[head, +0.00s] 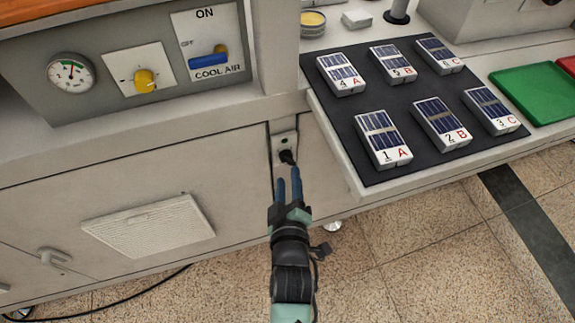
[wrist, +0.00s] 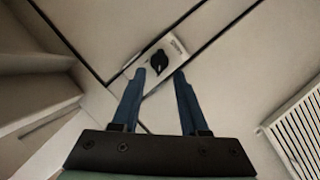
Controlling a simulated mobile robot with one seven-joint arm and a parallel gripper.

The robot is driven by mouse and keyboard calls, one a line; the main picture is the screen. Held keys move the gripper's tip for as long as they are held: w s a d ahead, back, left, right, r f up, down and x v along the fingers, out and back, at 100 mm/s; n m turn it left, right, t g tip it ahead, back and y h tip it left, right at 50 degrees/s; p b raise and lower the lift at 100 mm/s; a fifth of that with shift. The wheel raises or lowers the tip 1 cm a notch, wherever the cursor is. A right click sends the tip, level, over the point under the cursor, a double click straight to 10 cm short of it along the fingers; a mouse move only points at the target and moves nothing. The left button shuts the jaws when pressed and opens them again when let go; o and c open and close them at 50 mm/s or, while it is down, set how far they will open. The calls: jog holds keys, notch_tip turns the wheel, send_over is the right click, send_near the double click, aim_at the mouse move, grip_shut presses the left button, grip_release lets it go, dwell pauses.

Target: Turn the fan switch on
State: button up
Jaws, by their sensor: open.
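A small light plate with a black rotary knob (head: 287,157) is on the cabinet front, below the countertop corner. The knob also shows in the wrist view (wrist: 154,60), with lettering on its plate too small to read. I take it as the fan switch, though no readable label confirms this. My gripper (head: 288,174) points at the knob from the front. In the wrist view its two blue fingers (wrist: 159,74) are spread and empty, with the knob ahead between the tips, slightly nearer the left one. I cannot tell whether they touch it.
A panel at upper left holds a gauge (head: 71,72), a yellow knob (head: 145,80) and a blue COOL AIR lever (head: 208,59). A white vent grille (head: 148,226) is left of my gripper. A shelf with a dark mat (head: 345,101) bearing several solar-panel blocks juts out at right.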

aim_at(288, 164)
jog(key=shift+x, duration=2.65)
grip_shut()
